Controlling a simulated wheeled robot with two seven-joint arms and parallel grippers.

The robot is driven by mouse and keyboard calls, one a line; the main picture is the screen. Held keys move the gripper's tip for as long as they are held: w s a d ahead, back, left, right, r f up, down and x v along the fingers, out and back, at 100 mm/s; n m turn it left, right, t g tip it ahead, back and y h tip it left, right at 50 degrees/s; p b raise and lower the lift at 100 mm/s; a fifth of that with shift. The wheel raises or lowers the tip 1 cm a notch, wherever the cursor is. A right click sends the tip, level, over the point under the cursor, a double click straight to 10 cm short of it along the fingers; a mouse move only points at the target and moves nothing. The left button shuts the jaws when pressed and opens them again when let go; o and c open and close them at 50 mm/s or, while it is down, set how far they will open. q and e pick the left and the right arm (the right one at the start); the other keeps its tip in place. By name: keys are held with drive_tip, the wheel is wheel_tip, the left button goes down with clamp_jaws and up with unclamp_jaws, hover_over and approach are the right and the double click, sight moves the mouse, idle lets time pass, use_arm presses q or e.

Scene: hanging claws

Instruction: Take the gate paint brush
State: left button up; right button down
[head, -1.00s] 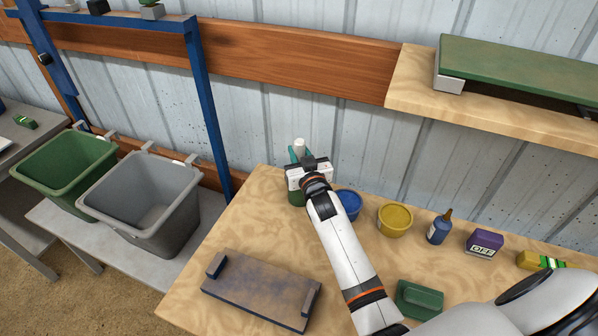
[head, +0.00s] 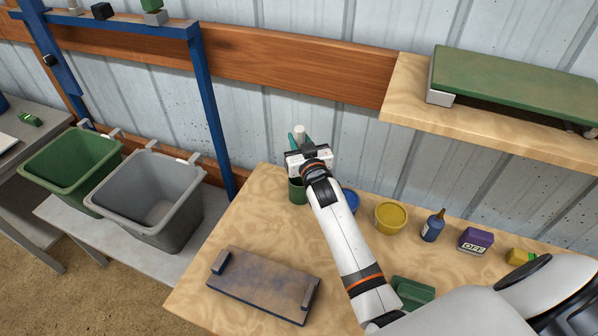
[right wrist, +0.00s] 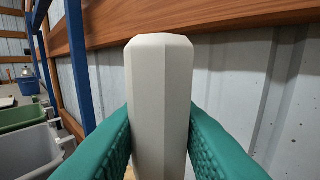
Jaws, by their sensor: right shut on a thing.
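My right gripper (head: 299,142) is above the back left corner of the wooden table, with its teal fingers shut on a pale, faceted upright handle. The handle (right wrist: 160,105) fills the middle of the right wrist view, with a finger on each side. In the head view the handle's tip (head: 299,130) shows above the fingers. I take it for the paint brush; its lower end and bristles are hidden by my gripper. A green pot (head: 297,192) stands right under the gripper, and I cannot tell whether the brush's lower end is still inside it. My left gripper is not in view.
A blue pot (head: 351,200), a yellow pot (head: 391,217), a blue bottle (head: 433,227) and a purple box (head: 475,240) stand along the table's back. A brown tray-like board (head: 262,286) lies in front. Green (head: 70,170) and grey (head: 150,205) bins are left. A shelf (head: 410,115) overhangs right.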

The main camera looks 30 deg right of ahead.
drive_tip(key=shift+r, duration=0.4)
